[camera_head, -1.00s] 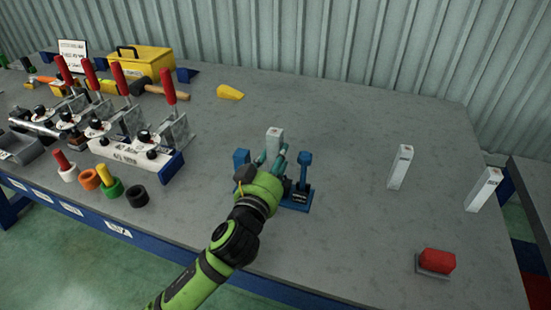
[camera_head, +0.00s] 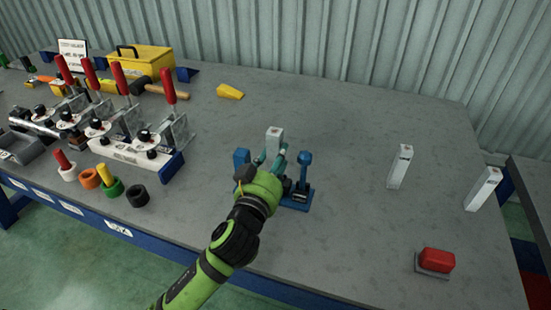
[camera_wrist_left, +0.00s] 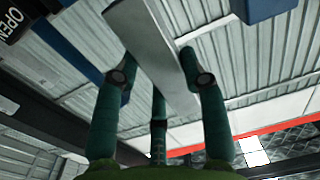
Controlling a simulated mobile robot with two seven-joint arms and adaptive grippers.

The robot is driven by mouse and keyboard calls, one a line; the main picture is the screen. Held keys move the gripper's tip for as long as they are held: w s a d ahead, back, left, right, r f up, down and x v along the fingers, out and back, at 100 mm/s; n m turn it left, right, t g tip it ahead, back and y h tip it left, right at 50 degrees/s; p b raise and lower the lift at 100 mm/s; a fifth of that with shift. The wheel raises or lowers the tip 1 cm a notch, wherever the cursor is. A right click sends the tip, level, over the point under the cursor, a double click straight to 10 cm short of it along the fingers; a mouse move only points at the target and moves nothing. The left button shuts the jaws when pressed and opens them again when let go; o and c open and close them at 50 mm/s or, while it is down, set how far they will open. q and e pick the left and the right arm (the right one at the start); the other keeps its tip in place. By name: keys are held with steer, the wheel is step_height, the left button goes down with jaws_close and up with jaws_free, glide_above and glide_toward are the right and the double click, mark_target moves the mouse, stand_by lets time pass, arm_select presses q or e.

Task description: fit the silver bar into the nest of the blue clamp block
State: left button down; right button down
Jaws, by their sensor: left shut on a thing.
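The silver bar (camera_head: 274,139) stands roughly upright in my left gripper (camera_head: 272,158), which is shut on it. In the left wrist view the bar (camera_wrist_left: 150,45) runs between the green fingers of my left gripper (camera_wrist_left: 160,75). The blue clamp block (camera_head: 300,196) is on the table right beside the gripper, with a blue post at its right and a blue part (camera_head: 240,158) at its left. The gripper and hand hide the middle of the block and the bar's lower end, so I cannot tell whether the bar touches the nest. My right gripper is not in view.
Two other pale upright bars (camera_head: 400,167) (camera_head: 483,189) stand to the right. A red button (camera_head: 437,260) is near the front right. Toggle clamps with red handles (camera_head: 168,87), coloured rings (camera_head: 137,195) and a yellow toolbox (camera_head: 146,62) fill the left.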

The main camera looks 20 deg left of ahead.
arm_select(q)
steer(key=shift+f+b, duration=1.25)
steer(key=shift+f, duration=0.3)
steer(key=shift+r, duration=0.15)
steer(key=shift+r+p, duration=1)
steer(key=shift+p, duration=0.15)
steer(key=shift+p, duration=0.35)
stand_by(1.1)
steer(key=shift+f+b, duration=0.95)
steer(key=shift+f, duration=0.25)
steer(key=c, duration=0.6)
jaws_free()
steer(key=shift+f, duration=0.1)
